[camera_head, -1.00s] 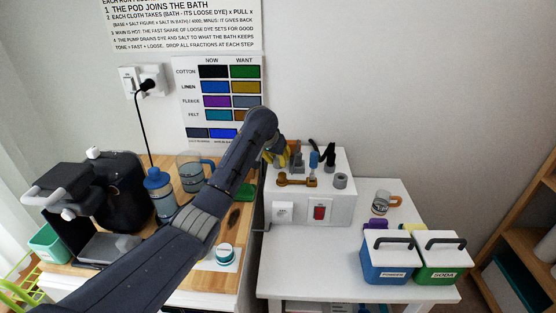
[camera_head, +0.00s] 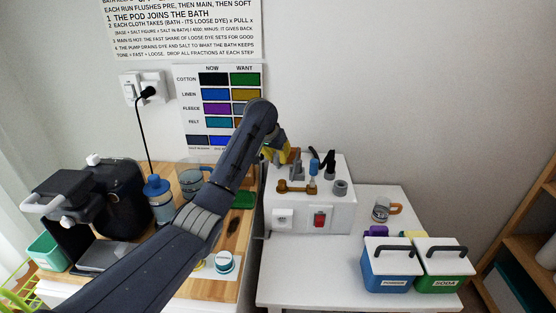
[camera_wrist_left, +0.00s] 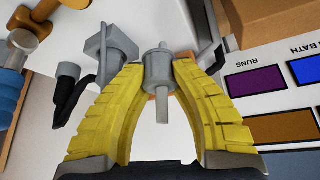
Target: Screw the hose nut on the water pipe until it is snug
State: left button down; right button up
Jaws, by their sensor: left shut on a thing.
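My left gripper (camera_head: 277,146) is at the back left of the white machine box (camera_head: 350,212), mostly hidden by my own arm in the head view. In the left wrist view its yellow fingers are shut on a grey cylindrical piece with a thin stem (camera_wrist_left: 158,72), which looks like the hose nut. I cannot tell whether it is on the water pipe. A grey angular fitting (camera_wrist_left: 110,50) stands close left of the fingers. My right gripper is not in view.
On the box are a brass fitting (camera_head: 297,187), a blue-topped part (camera_head: 314,167) and a grey ring (camera_head: 340,187). A blue bin (camera_head: 390,270) and a green bin (camera_head: 442,270) stand at the front right. A colour chart (camera_head: 219,70) hangs on the wall behind.

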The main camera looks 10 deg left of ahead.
pick_arm(q)
jog(key=shift+r, duration=1.2)
jog(key=shift+d, duration=0.1)
